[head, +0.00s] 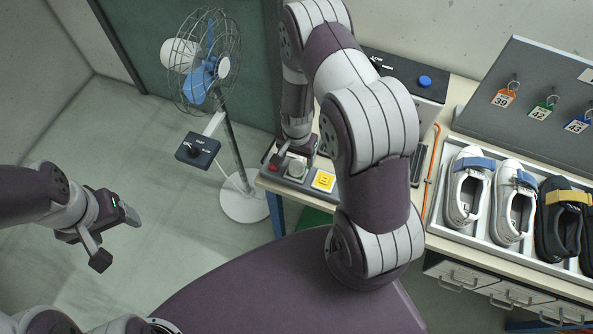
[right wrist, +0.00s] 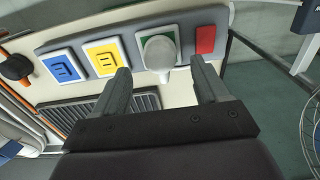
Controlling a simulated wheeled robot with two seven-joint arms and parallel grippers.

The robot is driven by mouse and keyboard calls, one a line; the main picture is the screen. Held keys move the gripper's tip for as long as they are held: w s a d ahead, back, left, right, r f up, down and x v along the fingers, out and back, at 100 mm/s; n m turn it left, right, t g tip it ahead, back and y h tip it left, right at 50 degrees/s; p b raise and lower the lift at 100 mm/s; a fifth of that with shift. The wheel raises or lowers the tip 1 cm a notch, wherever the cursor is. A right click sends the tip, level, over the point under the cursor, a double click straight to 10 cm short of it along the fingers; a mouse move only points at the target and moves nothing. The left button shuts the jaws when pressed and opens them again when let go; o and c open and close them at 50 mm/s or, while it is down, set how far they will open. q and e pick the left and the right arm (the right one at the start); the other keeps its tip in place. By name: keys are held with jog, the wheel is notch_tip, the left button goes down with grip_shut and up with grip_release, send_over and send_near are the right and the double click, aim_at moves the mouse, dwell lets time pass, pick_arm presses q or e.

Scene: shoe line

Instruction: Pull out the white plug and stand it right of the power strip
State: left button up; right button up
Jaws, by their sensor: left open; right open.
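The power strip (right wrist: 130,32) is grey with blue, yellow and green socket plates and a red switch. The white plug (right wrist: 159,50) sits on the green plate beside the red switch. In the head view the plug (head: 297,169) shows small on the strip (head: 289,181); my right arm hides the strip's right part. My right gripper (right wrist: 160,68) is open, with its fingertips either side of the plug's near edge; I cannot tell whether they touch it. My left gripper (head: 116,238) is open and empty over the floor at the left.
A black plug (right wrist: 17,67) with an orange cable lies by the strip's blue end. A dark grille (right wrist: 105,107) lies beside the strip. A fan (head: 205,65) stands left of the table. A shoe tray (head: 436,212) is at the right.

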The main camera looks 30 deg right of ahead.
aim_at(297, 164)
notch_tip(297, 164, down, 5)
jog(key=b, duration=0.3)
jog(key=shift+r, duration=0.1)
pick_arm(q)
notch_tip(297, 164, down, 4)
jog(key=shift+r, duration=0.1)
pick_arm(e)
jog(key=shift+r, duration=0.1)
dwell(0.4)
grip_shut()
pick_arm(q)
jog(key=shift+r+p, duration=2.55)
jog(key=shift+p, duration=0.1)
pick_arm(e)
jog(key=shift+r, duration=3)
pick_arm(q)
jog(key=shift+f, duration=0.15)
pick_arm(e)
jog(key=shift+f, duration=0.1)
